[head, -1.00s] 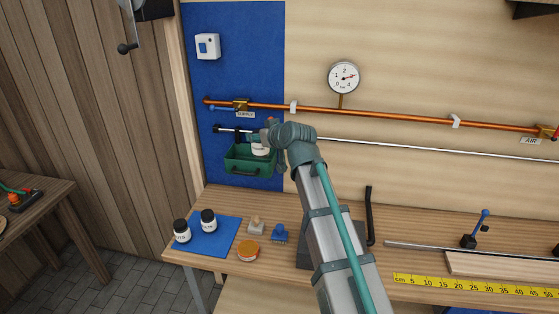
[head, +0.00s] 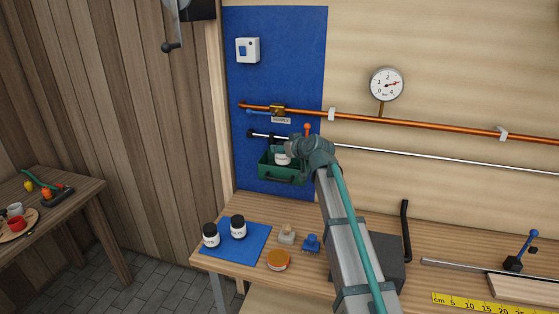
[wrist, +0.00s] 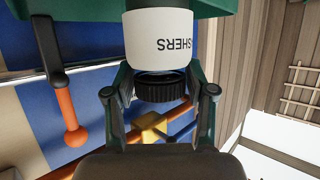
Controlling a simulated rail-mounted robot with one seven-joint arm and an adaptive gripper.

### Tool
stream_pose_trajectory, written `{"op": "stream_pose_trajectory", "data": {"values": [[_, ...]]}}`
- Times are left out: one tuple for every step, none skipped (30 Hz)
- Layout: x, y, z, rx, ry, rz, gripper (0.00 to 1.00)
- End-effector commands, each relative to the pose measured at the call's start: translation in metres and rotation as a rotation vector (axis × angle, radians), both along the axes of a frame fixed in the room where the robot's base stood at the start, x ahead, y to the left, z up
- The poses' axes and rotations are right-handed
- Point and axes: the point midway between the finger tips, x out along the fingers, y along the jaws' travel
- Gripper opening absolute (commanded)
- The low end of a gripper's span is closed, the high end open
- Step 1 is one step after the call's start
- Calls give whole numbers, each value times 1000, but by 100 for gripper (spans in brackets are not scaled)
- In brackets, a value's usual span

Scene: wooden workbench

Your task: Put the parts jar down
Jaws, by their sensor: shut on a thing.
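My gripper (wrist: 163,92) is shut on the parts jar, its fingers on either side of the black lid. The jar (wrist: 163,35) is white with a dark lid, and part of its label reads "SHERS", upside down in the wrist view. In the head view the jar (head: 282,158) shows at the green bin (head: 283,178) on the blue wall panel, in front of or just inside its opening. I cannot tell whether it touches the bin's floor. Green bin wall also fills the top of the wrist view, behind the jar.
Two dark-lidded jars (head: 238,227) stand on a blue mat (head: 232,248) on the bench. An orange-lidded tin (head: 278,260), a blue brush (head: 311,243) and a small pale item lie beside it. A lever with an orange knob (wrist: 72,135) is close to my gripper. A copper pipe runs above.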

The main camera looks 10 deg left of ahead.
Motion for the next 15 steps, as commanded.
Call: {"op": "stream_pose_trajectory", "data": {"values": [[2, 0, -1, 1, -2, 0, 5], [2, 0, -2, 2, -1, 0, 5], [4, 1, -4, 2, -1, 0, 5], [5, 1, -5, 2, -1, 0, 5], [7, 1, -8, 2, -1, 0, 5], [10, 2, -12, 2, -1, 1, 5], [12, 3, -16, 2, 0, 1, 5], [15, 3, -20, 2, 0, 1, 5], [17, 3, -26, 1, 1, 1, 5], [15, 3, -33, 0, 0, 1, 5], [14, 3, -37, 1, -1, 1, 5], [14, 3, -43, 1, -1, 1, 5], [14, 4, -46, 1, -1, 1, 5], [14, 4, -48, 1, -1, 1, 5], [14, 4, -49, 1, -1, 1, 5]]}}
